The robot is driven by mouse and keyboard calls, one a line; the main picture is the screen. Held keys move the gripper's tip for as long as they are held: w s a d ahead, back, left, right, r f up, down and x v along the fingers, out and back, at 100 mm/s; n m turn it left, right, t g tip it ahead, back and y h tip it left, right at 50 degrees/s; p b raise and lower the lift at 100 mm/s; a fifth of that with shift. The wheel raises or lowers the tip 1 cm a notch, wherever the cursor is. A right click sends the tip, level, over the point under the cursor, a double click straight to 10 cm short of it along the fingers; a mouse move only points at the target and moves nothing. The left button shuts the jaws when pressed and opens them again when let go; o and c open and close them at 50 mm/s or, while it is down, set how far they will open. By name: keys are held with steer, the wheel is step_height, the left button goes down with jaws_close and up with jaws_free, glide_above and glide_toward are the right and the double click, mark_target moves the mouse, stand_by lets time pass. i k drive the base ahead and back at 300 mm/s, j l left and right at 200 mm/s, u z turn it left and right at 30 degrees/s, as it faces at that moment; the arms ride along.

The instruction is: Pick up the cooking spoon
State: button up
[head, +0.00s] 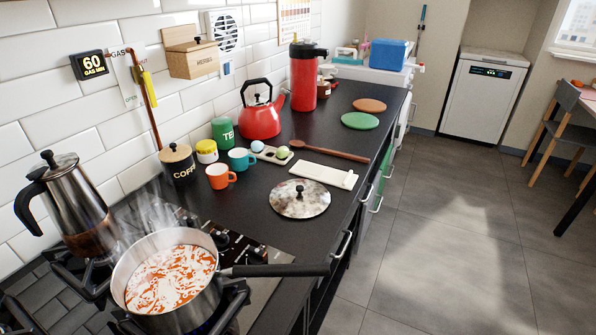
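The cooking spoon (330,151) is brown and looks wooden. It lies flat on the black counter (249,208), with its bowl end (297,143) to the left and its handle reaching right towards the counter's front edge. It lies behind a white board (322,174) and in front of the red kettle (261,118). Nothing covers it. My gripper is not in view.
A steaming pot (170,278) of orange-white soup stands on the hob, its handle (280,270) jutting over the counter edge. A moka pot (68,205), a lid (300,198), cups and an egg tray (268,154) stand nearby. The floor (450,240) at right is clear.

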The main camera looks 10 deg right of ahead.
mark_target(296, 143)
steer(key=i+l+u, duration=0.1)
steer(key=u, duration=0.35)
steer(key=l+u, duration=0.15)
steer(key=u, duration=0.3)
steer(key=i+l+u, duration=0.15)
steer(key=l+u, duration=0.2)
steer(key=l, duration=0.45)
steer(key=l+u, duration=0.35)
steer(key=l, duration=0.45)
steer(key=k+l, duration=0.1)
steer(key=l, duration=0.95)
steer(key=i, duration=0.45)
